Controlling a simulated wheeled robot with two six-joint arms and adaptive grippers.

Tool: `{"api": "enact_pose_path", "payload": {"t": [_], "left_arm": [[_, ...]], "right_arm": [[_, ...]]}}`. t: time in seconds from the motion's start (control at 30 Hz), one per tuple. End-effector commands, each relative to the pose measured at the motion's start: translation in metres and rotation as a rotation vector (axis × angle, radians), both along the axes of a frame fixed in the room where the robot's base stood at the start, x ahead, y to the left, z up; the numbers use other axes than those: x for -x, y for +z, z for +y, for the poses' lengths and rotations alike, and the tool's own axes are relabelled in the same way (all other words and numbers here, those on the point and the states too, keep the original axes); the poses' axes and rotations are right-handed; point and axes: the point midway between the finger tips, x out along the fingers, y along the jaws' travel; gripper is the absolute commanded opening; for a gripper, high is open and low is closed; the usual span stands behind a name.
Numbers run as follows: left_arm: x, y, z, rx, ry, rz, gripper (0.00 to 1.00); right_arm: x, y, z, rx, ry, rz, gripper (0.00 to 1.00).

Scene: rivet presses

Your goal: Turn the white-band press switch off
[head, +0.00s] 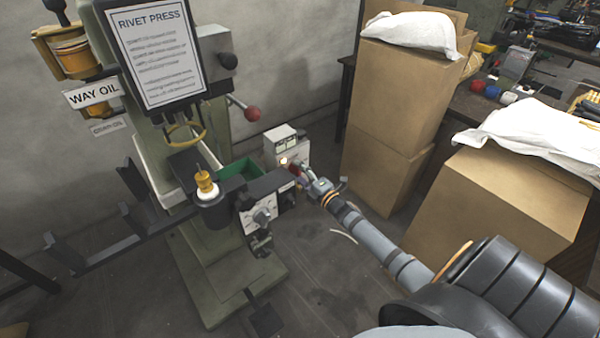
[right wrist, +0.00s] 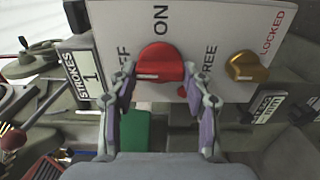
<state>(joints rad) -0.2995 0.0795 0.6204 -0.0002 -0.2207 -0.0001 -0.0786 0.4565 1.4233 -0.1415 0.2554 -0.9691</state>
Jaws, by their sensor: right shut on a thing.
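The rivet press (head: 225,250) is green and stands on the floor at centre left. A white ring (head: 209,199) shows on its dark head below a yellow fitting. In the right wrist view a red knob (right wrist: 160,66) sits on a white panel (right wrist: 215,30) marked ON above it and OFF to its left, the OFF partly hidden. A pale mark shows on the knob's lower left; its exact pointing is unclear. My right gripper (right wrist: 162,80) is shut on the red knob, a finger on each side. In the head view this gripper (head: 303,172) is small beside the press. My left gripper is not seen.
A gold knob (right wrist: 244,66) sits right of the red one, by FREE and LOCKED labels. A box with a lit lamp (head: 285,142) stands behind the gripper. Cardboard boxes (head: 395,95) stand at right, close to my right arm. A red-balled lever (head: 252,113) sticks out.

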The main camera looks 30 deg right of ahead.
Motion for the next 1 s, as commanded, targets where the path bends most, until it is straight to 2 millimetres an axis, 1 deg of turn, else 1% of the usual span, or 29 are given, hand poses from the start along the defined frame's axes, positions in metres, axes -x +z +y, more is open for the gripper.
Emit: {"api": "enact_pose_path", "payload": {"t": [0.53, 0.57, 0.7, 0.73, 1.0], "left_arm": [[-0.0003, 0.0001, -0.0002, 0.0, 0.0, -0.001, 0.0], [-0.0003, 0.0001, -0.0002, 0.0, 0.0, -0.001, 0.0], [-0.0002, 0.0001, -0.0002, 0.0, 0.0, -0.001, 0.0], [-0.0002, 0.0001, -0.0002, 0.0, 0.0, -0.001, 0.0], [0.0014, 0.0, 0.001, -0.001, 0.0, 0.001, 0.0]], "right_arm": [[0.0007, -0.002, -0.0002, 0.027, -0.001, 0.002, 0.17], [0.0007, -0.002, -0.0002, 0.027, -0.001, 0.002, 0.5], [0.0005, -0.0016, -0.0002, 0.026, -0.001, 0.001, 0.69], [0.0005, -0.0014, -0.0002, 0.026, -0.001, 0.001, 0.72], [0.0004, -0.0006, -0.0001, 0.025, 0.0, -0.001, 0.72]]}}
